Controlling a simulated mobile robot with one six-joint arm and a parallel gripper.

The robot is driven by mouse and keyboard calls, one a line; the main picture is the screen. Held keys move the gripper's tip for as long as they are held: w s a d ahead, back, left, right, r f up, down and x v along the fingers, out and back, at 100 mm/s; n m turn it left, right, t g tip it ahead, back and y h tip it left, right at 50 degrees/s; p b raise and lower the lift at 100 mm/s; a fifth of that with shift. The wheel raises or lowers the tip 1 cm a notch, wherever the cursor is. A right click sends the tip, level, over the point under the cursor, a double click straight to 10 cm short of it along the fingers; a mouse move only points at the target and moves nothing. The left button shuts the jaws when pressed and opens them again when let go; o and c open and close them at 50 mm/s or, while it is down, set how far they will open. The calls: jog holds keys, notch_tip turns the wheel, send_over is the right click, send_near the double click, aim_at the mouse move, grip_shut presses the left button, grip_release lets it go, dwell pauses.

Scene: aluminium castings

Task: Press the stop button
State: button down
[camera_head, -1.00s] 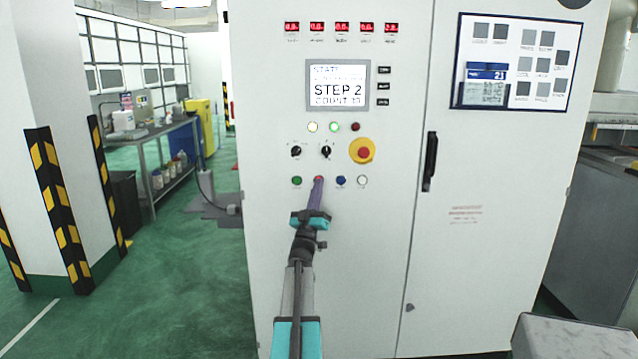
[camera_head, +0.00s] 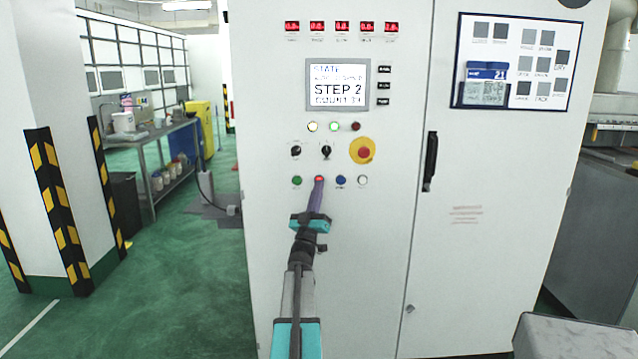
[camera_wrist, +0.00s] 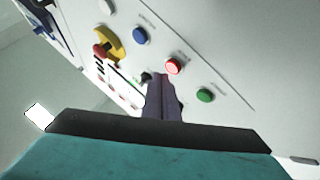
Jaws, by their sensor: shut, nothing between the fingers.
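A small red button (camera_head: 319,179) with a pale ring sits in the lower button row of the white cabinet. It also shows in the wrist view (camera_wrist: 173,66), bright and uncovered. My gripper (camera_head: 319,184) is shut and empty, its purple fingers pointing up at the red button from below. In the wrist view the fingertips (camera_wrist: 160,77) end just beside the red button; whether they touch it I cannot tell. A larger red mushroom button on a yellow plate (camera_head: 362,151) is higher and to the right.
A green button (camera_head: 297,180) is left of the red one; a blue button (camera_head: 341,181) and a white button (camera_head: 362,180) are to its right. Black rotary switches (camera_head: 326,151) sit above. The display (camera_head: 338,85) reads STEP 2. A black door handle (camera_head: 430,161) stands farther right.

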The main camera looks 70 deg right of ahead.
jog(key=shift+s+a, duration=0.1)
jog(key=shift+a, duration=0.05)
jog(key=a, duration=0.1)
jog(key=s+a+b, duration=0.1)
jog(key=a, duration=0.2)
jog(key=shift+s+a+b, duration=0.2)
jog(key=shift+s+b, duration=0.15)
dwell(0.8)
